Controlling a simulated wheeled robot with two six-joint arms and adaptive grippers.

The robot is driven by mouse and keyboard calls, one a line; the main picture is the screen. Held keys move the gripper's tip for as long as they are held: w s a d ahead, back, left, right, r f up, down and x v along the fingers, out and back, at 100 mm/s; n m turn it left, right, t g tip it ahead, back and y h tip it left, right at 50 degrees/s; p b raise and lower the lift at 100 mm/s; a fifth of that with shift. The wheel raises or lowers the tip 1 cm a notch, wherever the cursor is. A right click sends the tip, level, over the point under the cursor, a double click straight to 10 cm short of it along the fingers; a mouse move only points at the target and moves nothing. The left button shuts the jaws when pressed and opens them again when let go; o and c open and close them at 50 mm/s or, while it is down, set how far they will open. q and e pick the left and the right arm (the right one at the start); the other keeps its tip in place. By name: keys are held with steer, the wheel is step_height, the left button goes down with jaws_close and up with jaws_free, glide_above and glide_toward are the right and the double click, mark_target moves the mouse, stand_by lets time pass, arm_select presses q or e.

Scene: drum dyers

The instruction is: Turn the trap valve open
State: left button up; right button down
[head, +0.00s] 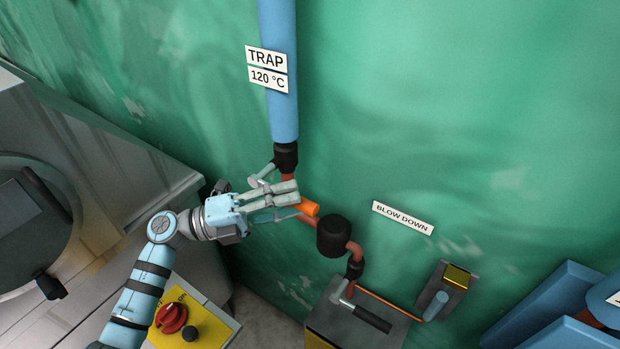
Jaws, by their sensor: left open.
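A blue pipe (281,110) with "TRAP" and "120 °C" labels (267,67) runs down the green wall to a dark collar (285,157). Just below it, an orange lever end (310,208), apparently the trap valve's handle, sticks out past my fingers. My left gripper (290,200) reaches in from the left, its jaws open, with its fingers at this lever. The fingers hide most of the lever and the valve body, and I cannot tell whether they touch it. My right gripper is not in view.
A "BLOW DOWN" label (402,218) is on the wall. A yellow panel with a red knob (171,317) stands below my arm. Grey machinery (110,150) fills the left.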

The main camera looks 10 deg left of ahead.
arm_select(q)
steer(key=shift+w+d, duration=0.65)
steer(key=shift+d, duration=0.25)
steer(key=shift+s+r, duration=0.1)
steer(key=shift+s, duration=0.35)
steer(key=c, duration=0.4)
jaws_close()
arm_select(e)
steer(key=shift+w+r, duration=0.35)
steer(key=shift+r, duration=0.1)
arm_select(q)
steer(key=shift+w, duration=0.1)
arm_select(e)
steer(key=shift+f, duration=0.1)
